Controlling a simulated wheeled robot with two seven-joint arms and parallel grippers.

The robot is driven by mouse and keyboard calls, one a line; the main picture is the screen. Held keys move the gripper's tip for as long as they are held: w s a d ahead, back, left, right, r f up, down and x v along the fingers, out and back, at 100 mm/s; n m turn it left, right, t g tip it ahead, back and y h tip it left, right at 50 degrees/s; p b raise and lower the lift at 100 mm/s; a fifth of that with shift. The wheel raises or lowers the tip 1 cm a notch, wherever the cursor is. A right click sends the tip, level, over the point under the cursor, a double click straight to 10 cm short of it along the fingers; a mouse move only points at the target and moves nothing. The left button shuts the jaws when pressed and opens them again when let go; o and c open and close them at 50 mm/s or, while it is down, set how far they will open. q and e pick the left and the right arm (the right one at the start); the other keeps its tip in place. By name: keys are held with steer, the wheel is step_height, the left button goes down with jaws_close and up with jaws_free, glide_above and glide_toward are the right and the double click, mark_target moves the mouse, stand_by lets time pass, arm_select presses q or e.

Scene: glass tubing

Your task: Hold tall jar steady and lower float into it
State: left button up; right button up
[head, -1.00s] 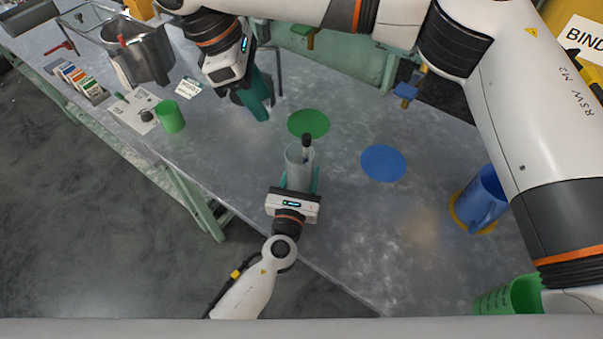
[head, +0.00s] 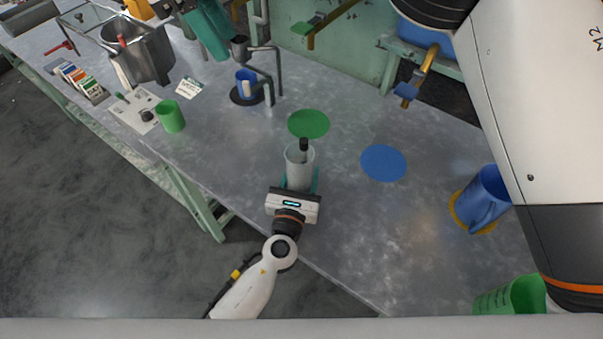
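The tall jar (head: 299,172), clear and greyish, stands upright on the table near its front edge. My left gripper (head: 299,182) has its teal fingers on both sides of the jar's lower part and is shut on it. The float (head: 304,145) is in the jar, its dark top sticking out above the rim; its lower part is hard to see through the wall.
A green disc (head: 309,123) and a blue disc (head: 383,163) lie flat behind and right of the jar. A blue jug (head: 486,195) stands at the right. A green cup (head: 170,116), a metal pot (head: 150,55) and a stand with a blue cup (head: 245,82) are at the left and back.

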arm_select(q)
steer(key=o, duration=1.1)
steer(key=v, duration=1.2)
steer(key=shift+f, duration=0.1)
